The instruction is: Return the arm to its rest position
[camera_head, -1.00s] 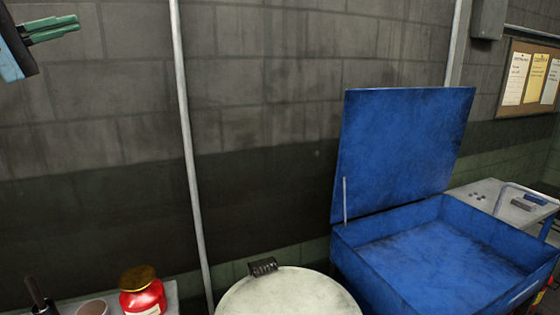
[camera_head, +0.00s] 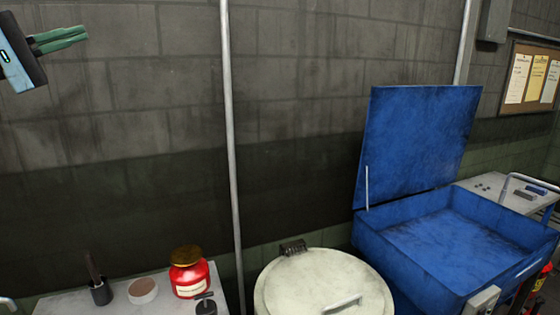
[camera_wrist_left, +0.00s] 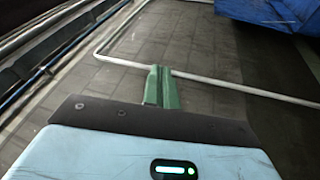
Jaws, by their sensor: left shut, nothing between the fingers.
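My left gripper (camera_head: 62,39) is at the upper left of the head view, in front of the grey block wall. Its green fingers are together and hold nothing. In the left wrist view the same green fingers (camera_wrist_left: 160,88) are closed, with only wall, pipes and a blue shape beyond them. The gripper is apart from every object. My right gripper is in neither view.
Below stands a bench (camera_head: 65,303) with a red jar (camera_head: 188,275), a round tin (camera_head: 143,290) and a dark cup (camera_head: 100,292). A pale round-lidded drum (camera_head: 322,281) and an open blue bin (camera_head: 440,240) stand to the right. A vertical pipe (camera_head: 232,150) runs up the wall.

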